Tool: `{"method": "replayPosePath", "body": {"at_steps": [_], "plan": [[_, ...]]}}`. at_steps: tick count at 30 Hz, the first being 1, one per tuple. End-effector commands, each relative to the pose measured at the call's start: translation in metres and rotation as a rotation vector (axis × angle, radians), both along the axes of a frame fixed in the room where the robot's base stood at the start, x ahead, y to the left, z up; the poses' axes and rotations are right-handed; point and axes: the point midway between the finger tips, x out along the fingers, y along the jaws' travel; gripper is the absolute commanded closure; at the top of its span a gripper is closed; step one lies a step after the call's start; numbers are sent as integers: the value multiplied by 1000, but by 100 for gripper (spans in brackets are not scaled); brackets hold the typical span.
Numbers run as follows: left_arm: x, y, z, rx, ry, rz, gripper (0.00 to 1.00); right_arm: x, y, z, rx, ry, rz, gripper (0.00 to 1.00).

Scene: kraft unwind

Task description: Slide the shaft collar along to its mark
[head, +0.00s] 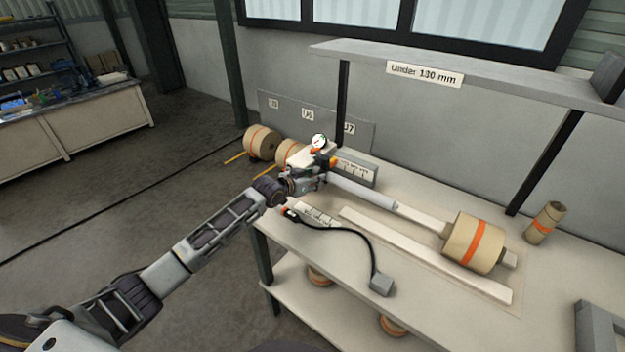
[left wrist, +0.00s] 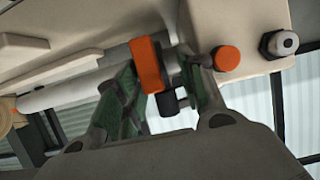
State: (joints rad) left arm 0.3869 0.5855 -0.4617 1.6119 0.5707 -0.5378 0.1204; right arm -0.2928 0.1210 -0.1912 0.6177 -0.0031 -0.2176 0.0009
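The shaft (head: 362,192) lies across the bench, with a kraft roll (head: 474,243) with an orange band near its right end. At its left end stands a pale block with a round dial gauge (head: 319,141). My left gripper (head: 317,176) is at this end, beside the block. In the left wrist view a part with an orange block (left wrist: 147,65) and dark pieces, seemingly the shaft collar, sits between the fingers of my left gripper (left wrist: 166,72). It fills most of the gap; finger contact is unclear. The mark cannot be made out. My right gripper is out of view.
A black cable (head: 352,232) runs over the bench to a grey box (head: 381,286). A pale strip (head: 425,255) lies in front of the shaft. A shelf (head: 480,78) overhangs the back. A small roll (head: 545,222) stands at right; more rolls (head: 261,143) lie beyond the left end.

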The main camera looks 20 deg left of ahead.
Motion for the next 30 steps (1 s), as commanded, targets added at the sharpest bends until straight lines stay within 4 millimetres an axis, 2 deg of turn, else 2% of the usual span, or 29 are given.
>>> {"method": "replayPosePath", "body": {"at_steps": [2,13,30], "plan": [[0,-1,0,0,0,-1,61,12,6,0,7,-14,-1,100],[-12,4,4,-1,0,-1,61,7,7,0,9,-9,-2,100],[-59,21,24,0,1,0,61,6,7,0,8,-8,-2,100]]}}
